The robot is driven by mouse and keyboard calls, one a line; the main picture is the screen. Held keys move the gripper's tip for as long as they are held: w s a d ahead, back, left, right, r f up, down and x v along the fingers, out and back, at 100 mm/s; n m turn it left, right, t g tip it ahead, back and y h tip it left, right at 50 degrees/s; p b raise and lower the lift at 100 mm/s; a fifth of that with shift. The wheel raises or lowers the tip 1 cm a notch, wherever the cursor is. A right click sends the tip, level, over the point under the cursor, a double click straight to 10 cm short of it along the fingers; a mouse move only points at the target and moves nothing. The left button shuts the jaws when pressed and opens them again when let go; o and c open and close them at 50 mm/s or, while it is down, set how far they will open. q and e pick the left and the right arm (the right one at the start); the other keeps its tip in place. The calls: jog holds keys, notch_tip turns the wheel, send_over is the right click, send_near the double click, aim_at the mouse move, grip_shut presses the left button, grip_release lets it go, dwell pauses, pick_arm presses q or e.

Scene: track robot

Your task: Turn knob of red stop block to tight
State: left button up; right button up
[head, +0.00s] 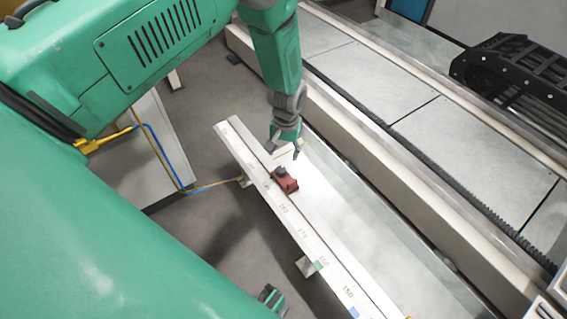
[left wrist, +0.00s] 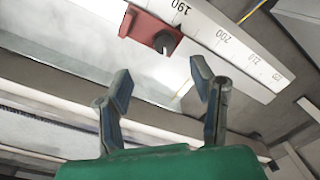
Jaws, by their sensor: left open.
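The red stop block (head: 288,185) sits on the white ruled rail, with its dark knob (head: 281,170) on the side towards my left gripper. My left gripper (head: 284,154) hangs just beyond the block, open and empty, apart from the knob. In the left wrist view the red block (left wrist: 146,28) is at the top, near the 190 mark, and its round dark knob (left wrist: 165,42) faces the gap between the open fingers (left wrist: 161,85). A small dark and green part, possibly my right gripper (head: 271,297), shows at the bottom edge of the head view; its fingers are unclear.
The white rail (head: 302,232) with printed numbers runs diagonally to the lower right. A pale flat surface (head: 350,205) lies beside it, then a long machine track (head: 440,125) with a black cable chain (head: 510,75). Blue and yellow cables (head: 165,160) are on the left.

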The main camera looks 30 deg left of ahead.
pick_arm(q)
jog(key=shift+d+r+p, duration=0.15)
jog(key=shift+r+p, duration=2)
jog(key=shift+r, duration=0.75)
notch_tip(320, 180, up, 12)
jog(key=shift+w+d, duration=0.15)
jog(key=shift+d, duration=0.15)
jog(key=shift+f, duration=0.1)
